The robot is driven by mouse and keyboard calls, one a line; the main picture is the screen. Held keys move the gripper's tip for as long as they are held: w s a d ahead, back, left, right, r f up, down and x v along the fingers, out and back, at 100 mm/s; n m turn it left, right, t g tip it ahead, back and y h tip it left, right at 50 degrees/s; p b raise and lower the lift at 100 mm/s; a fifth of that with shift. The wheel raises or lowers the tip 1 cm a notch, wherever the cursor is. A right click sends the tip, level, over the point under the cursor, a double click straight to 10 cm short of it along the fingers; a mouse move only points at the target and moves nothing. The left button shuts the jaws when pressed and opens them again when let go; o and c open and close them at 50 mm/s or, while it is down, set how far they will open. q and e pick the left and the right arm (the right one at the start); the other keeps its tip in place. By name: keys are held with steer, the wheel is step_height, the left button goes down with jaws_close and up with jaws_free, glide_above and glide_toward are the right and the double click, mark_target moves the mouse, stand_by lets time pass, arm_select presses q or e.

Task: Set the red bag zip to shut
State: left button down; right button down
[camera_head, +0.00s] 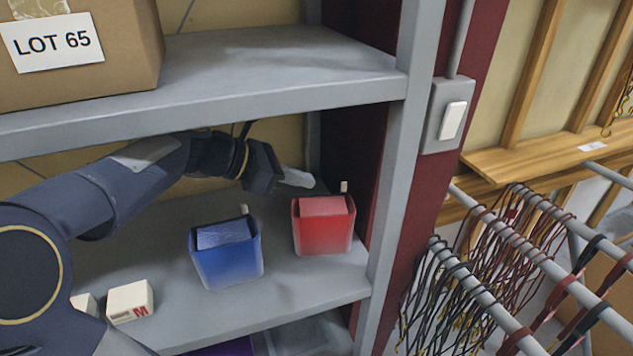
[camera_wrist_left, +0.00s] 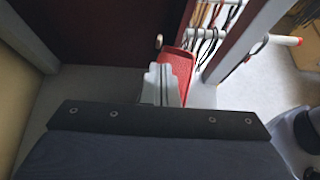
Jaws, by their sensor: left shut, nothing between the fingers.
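The red bag (camera_head: 323,232) stands upright on the middle shelf, near the right post. A small pale tab (camera_head: 344,187) sticks up at its back edge; it also shows in the left wrist view (camera_wrist_left: 159,41). I cannot tell from the pictures whether the zip is open or shut. My left gripper (camera_head: 311,181) is shut and empty, just above and behind the bag's left rim. In the left wrist view the closed fingers (camera_wrist_left: 163,84) lie in front of the red bag (camera_wrist_left: 182,68) and hide part of it. My right gripper is not in view.
A blue bag (camera_head: 226,262) with a similar tab stands left of the red one. White boxes (camera_head: 130,302) sit at the shelf's left. The upper shelf (camera_head: 280,62) is close above my left arm. A rack post (camera_head: 392,190) stands right of the red bag.

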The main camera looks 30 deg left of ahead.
arm_select(q)
steer(key=shift+v, duration=0.95)
steer(key=shift+s+d+f+m, duration=0.1)
steer(key=shift+s+d+m, duration=0.1)
steer(key=shift+d+m, duration=0.1)
steer(key=s+d+f+m+g+y+p, duration=0.1)
steer(key=s+d+f+m+y, duration=0.1)
steer(key=s+d+f+m, duration=0.3)
steer(key=s+d+f+m+g+y+p, duration=0.2)
steer(key=s+d+f+m, duration=0.3)
steer(key=s+m, duration=0.8)
steer(key=f+m, duration=0.1)
steer(key=m, duration=0.6)
steer(key=shift+f+m, duration=0.3)
steer(key=shift+s+d, duration=0.1)
steer(key=shift+s, duration=0.05)
